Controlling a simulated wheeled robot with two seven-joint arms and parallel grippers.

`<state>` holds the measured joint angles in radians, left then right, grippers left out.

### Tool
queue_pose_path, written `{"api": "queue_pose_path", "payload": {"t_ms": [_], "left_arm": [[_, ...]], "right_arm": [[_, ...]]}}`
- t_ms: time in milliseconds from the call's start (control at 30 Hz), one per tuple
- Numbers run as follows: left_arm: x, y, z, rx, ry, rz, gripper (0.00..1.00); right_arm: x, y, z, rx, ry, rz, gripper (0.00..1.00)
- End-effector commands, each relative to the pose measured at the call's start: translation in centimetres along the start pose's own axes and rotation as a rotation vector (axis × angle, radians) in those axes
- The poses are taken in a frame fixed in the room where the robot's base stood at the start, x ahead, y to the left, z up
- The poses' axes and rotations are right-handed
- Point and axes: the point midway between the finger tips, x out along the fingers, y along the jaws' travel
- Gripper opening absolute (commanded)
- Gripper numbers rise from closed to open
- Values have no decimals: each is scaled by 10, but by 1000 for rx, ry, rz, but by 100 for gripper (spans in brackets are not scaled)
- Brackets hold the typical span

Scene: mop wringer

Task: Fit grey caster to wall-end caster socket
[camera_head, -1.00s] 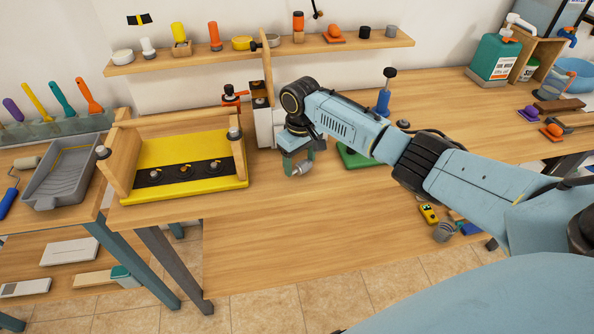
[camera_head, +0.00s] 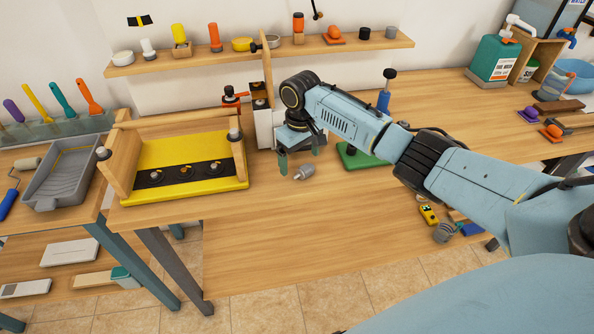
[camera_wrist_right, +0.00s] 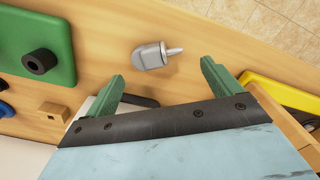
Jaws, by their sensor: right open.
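The grey caster (camera_head: 304,172) lies on its side on the bench, just in front of my right gripper (camera_head: 299,158). In the right wrist view the caster (camera_wrist_right: 150,56) lies beyond the open green fingertips, its thin stem pointing right. My right gripper (camera_wrist_right: 163,83) is open and empty, its fingers wide apart. The yellow unit (camera_head: 143,149) stands left of the gripper, with wooden ends and a bar. A black strip (camera_head: 200,173) on it carries several small round fittings. I cannot tell which fitting is the wall-end socket. My left gripper is not in view.
A green base (camera_head: 352,160) with a black knob stands right of the gripper; it also shows in the right wrist view (camera_wrist_right: 62,33). A white block with a red clamp (camera_head: 230,94) stands behind. The bench front (camera_head: 290,225) is clear. A wall shelf (camera_head: 230,53) runs behind.

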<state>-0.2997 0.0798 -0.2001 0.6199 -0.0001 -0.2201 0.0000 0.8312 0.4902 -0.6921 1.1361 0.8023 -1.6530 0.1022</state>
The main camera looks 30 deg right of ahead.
Motion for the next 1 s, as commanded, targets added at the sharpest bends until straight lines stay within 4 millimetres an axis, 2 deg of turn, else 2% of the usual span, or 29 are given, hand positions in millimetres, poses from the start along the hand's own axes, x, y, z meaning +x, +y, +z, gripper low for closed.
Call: {"api": "queue_pose_path", "payload": {"t_ms": [33, 300, 500, 700, 1000], "left_arm": [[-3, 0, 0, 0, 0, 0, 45], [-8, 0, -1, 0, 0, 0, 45], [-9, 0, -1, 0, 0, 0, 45], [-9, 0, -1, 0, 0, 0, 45], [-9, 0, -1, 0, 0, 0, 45]], "right_arm": [[-13, 1, 0, -1, 4, 1, 90], [-74, 0, -1, -1, 6, 1, 90], [-104, 0, -1, -1, 3, 1, 90], [-115, 0, 0, 0, 1, 0, 90], [-115, 0, 0, 0, 0, 1, 90]]}}
